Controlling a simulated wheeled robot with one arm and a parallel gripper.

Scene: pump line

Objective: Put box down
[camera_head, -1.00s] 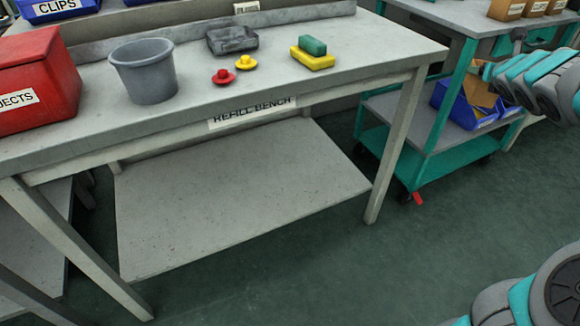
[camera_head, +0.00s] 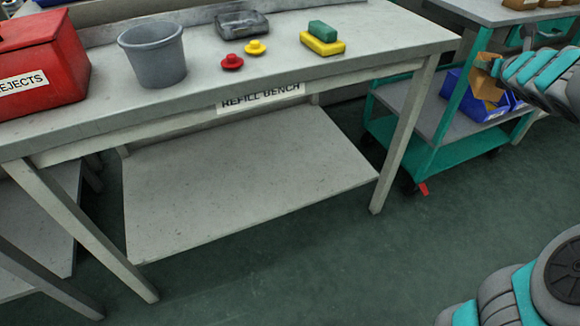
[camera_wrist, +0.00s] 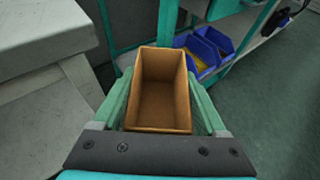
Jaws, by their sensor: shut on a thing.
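An open, empty cardboard box (camera_wrist: 160,95) is held upright between the two green fingers of my gripper (camera_wrist: 160,82) in the wrist view. Its inside faces the camera, and the fingers press along its left and right sides. In the head view the brown box (camera_head: 486,76) shows at the right, partly hidden by my arm. There it appears in front of the teal cart (camera_head: 455,158), above the floor. I cannot tell its exact height or distance from the cart.
The refill bench (camera_head: 200,107) holds a red rejects bin (camera_head: 45,70), grey bucket (camera_head: 155,60), dark tray (camera_head: 241,24), red and yellow knobs, and a sponge-like yellow and green pair (camera_head: 322,40). Blue bins (camera_wrist: 203,50) sit on the cart. Bare bench top lies at the front right.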

